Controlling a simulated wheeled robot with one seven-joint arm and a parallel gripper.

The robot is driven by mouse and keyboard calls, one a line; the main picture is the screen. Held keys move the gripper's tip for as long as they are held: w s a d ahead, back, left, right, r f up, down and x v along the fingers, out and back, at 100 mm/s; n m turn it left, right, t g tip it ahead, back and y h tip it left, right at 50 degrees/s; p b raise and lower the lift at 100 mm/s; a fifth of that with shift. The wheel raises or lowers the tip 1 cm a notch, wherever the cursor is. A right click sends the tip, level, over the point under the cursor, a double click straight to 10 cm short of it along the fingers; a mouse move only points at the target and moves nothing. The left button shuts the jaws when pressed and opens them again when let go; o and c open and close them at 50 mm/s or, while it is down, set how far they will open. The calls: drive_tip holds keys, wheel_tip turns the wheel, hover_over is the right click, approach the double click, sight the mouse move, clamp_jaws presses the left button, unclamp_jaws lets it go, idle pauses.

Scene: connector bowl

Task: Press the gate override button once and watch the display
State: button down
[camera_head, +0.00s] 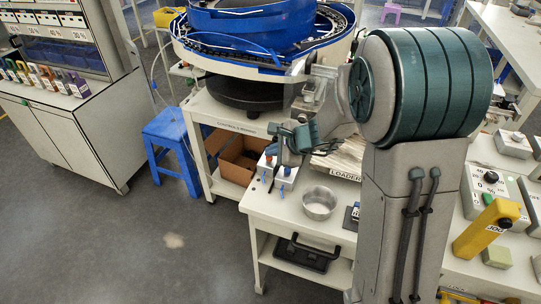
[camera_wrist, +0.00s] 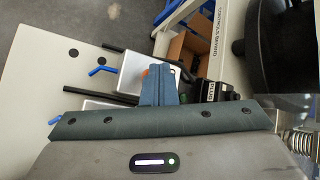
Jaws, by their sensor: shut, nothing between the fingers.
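My gripper (camera_head: 276,130) is over the left end of the white bench, above a white box (camera_head: 284,178) with blue levers. In the wrist view my gripper (camera_wrist: 158,84) has its blue-grey fingers together and empty, in front of the white box (camera_wrist: 138,62). A small orange part (camera_wrist: 145,72) shows beside the fingertips, partly hidden by them. I cannot tell whether it is the gate override button, or whether the fingers touch it. A black block with white lettering (camera_wrist: 212,90) stands right of the fingers. I cannot make out a lit display.
A metal bowl (camera_head: 319,203) stands on the bench near the box. A blue bowl feeder (camera_head: 250,25) is behind, with a cardboard box (camera_head: 238,158) below it. A blue stool (camera_head: 172,140) stands left. A control panel (camera_head: 492,182) and yellow block (camera_head: 486,230) are at right.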

drive_tip(key=shift+r+p, duration=0.5)
drive_tip(key=shift+r, duration=0.35)
wheel_tip(320, 180, up, 5)
drive_tip(key=p, duration=0.3)
drive_tip(key=shift+p, duration=0.4)
